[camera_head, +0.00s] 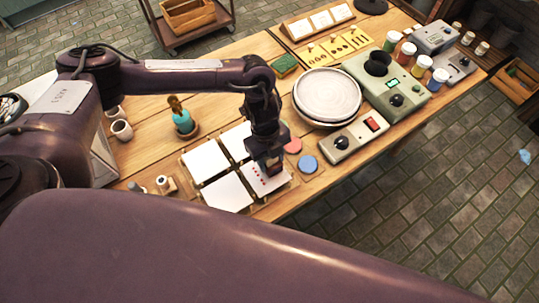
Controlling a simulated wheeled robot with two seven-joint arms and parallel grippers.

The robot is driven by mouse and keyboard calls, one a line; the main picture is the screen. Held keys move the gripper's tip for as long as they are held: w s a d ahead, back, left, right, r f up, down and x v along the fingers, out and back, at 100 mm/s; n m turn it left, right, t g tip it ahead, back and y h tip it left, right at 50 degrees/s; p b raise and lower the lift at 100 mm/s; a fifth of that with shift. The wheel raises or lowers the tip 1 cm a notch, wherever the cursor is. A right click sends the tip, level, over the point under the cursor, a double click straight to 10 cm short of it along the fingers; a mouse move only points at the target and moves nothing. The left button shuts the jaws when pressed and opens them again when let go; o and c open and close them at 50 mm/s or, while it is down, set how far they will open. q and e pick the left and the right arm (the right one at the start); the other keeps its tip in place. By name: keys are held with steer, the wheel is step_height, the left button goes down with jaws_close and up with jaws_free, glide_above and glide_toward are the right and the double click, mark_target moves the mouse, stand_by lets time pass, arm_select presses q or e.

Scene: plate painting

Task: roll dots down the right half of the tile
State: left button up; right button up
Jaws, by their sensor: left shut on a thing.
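Several white square tiles lie in a two-by-two block on the wooden table. The front right tile (266,187) carries a few small red dots on its surface, on the part left of my gripper. My left gripper (272,163) is above the far right part of that tile, shut on a small tool, likely a roller (273,169). The tool is mostly hidden by the fingers, and I cannot tell whether it touches the tile. A red round pad (292,145) and a blue round pad (308,164) lie right of the gripper. My right gripper is out of view.
The other tiles (206,160) lie beside it. Small stamp-like tools (165,184) stand left of them. A control box with a knob (355,138), stacked plates (328,96) and a green-grey machine (400,92) stand to the right. A potted cactus (183,122) stands behind the tiles.

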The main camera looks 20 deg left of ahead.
arm_select(q)
steer(key=shift+s+d+p, duration=0.3)
steer(key=shift+d+p, duration=0.05)
steer(key=shift+d, duration=0.05)
stand_by(0.6)
steer(key=shift+s+d, duration=0.2)
steer(key=shift+d, duration=0.05)
steer(key=shift+s, duration=0.1)
stand_by(0.3)
steer(key=shift+s+d+p, duration=0.15)
steer(key=shift+d+p, duration=0.15)
steer(key=shift+p, duration=0.1)
steer(key=shift+s+d, duration=0.2)
steer(key=shift+d, duration=0.1)
stand_by(0.5)
step_height(320, 180, up, 7)
steer(key=p, duration=0.6)
steer(key=shift+p, duration=0.35)
